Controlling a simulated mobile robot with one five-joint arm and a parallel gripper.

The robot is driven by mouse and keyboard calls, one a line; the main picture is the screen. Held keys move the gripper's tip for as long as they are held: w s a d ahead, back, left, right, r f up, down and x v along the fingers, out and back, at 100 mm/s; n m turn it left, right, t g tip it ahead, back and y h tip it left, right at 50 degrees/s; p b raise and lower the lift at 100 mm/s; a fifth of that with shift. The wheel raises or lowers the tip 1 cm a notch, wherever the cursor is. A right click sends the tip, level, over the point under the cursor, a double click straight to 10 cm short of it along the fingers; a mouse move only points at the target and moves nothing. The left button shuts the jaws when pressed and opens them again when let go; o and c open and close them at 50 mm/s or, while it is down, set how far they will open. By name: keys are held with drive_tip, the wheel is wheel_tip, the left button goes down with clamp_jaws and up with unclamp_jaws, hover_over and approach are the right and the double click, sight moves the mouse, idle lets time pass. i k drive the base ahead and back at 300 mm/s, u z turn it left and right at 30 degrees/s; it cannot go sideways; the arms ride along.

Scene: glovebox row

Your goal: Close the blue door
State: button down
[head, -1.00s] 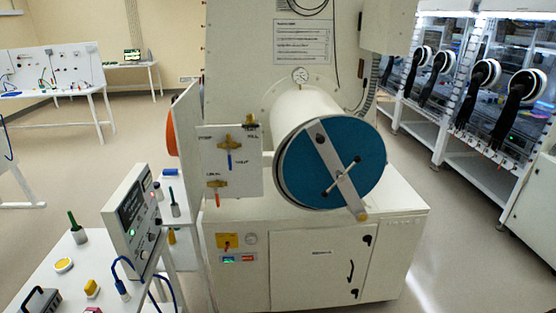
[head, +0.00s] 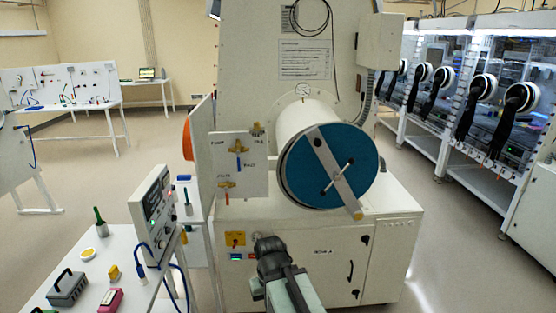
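The round blue door (head: 352,150) is at the front end of a white horizontal cylinder (head: 298,127). A pale diagonal bar (head: 335,170) with a small metal cross handle (head: 338,176) lies across its face. The door covers the cylinder's end; I cannot tell whether a gap remains at its rim. The dark end of my arm (head: 272,258) shows low in the middle, in front of the white cabinet and below left of the door. It appears apart from the door. No fingers can be made out.
A valve panel (head: 240,165) stands left of the cylinder, with an orange disc (head: 188,140) behind. A white table (head: 70,265) with a control box (head: 152,213) is at the lower left. Gloveboxes (head: 480,85) line the right. Floor (head: 430,215) is clear between them.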

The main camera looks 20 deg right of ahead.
sight(322, 149)
drive_tip(key=u, duration=0.35)
drive_tip(key=i, duration=1)
drive_tip(key=z, duration=0.1)
